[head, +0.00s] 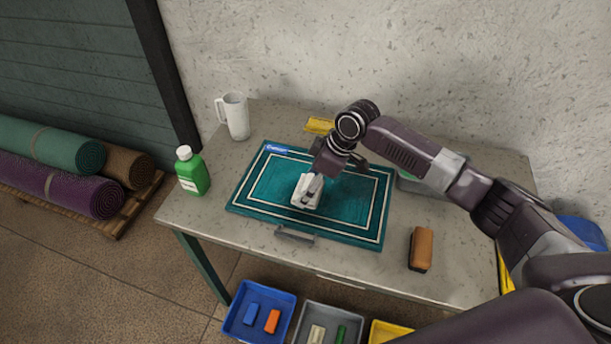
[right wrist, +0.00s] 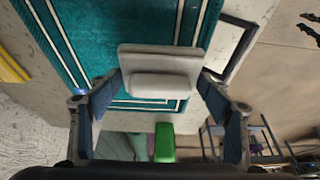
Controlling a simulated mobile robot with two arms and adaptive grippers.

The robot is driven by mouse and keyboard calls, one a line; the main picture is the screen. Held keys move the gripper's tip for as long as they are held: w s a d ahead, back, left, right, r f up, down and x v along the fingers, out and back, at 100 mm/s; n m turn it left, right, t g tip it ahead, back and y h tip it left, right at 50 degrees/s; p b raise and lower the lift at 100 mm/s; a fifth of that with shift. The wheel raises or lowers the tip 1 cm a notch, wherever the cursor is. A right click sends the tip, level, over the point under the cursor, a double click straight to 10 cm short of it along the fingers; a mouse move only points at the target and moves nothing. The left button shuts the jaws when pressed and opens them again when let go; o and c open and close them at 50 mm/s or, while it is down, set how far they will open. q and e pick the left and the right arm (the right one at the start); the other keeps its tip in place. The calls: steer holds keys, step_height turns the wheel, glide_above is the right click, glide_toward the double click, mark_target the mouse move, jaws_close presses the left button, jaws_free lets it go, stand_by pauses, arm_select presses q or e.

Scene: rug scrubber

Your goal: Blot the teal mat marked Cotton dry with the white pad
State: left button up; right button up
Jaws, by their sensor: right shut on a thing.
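The teal mat (head: 255,199) lies flat on the grey table, with white border lines and a blue label at its far left corner; the label's text is too small to read. The mat looks darker to the right of the pad. The white pad (head: 303,196) is over the left-middle of the mat; I cannot tell whether it touches. My right gripper (head: 312,184) is shut on the white pad from above. In the right wrist view, the pad (right wrist: 160,62) sits between both fingers of the gripper (right wrist: 160,86). My left gripper is not in view.
A green bottle (head: 192,172) and white mug (head: 236,117) stand left of the mat. A brown brush (head: 421,249) lies to the right, and a dark handle (head: 294,236) is at the front. A yellow item (head: 319,125) is behind. Blue (head: 238,326), grey and yellow bins are below.

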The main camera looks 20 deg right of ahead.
steer(key=shift+w+a+f, duration=0.2)
steer(key=shift+s+d+f+b, duration=0.15)
steer(key=shift+f+b, duration=0.4)
steer(key=shift+b, duration=0.1)
step_height(320, 180, down, 3)
steer(key=b, duration=0.3)
steer(key=shift+d+r, duration=0.1)
steer(key=shift+f+b, duration=0.3)
steer(key=shift+f, duration=0.15)
steer(key=shift+f, duration=0.25)
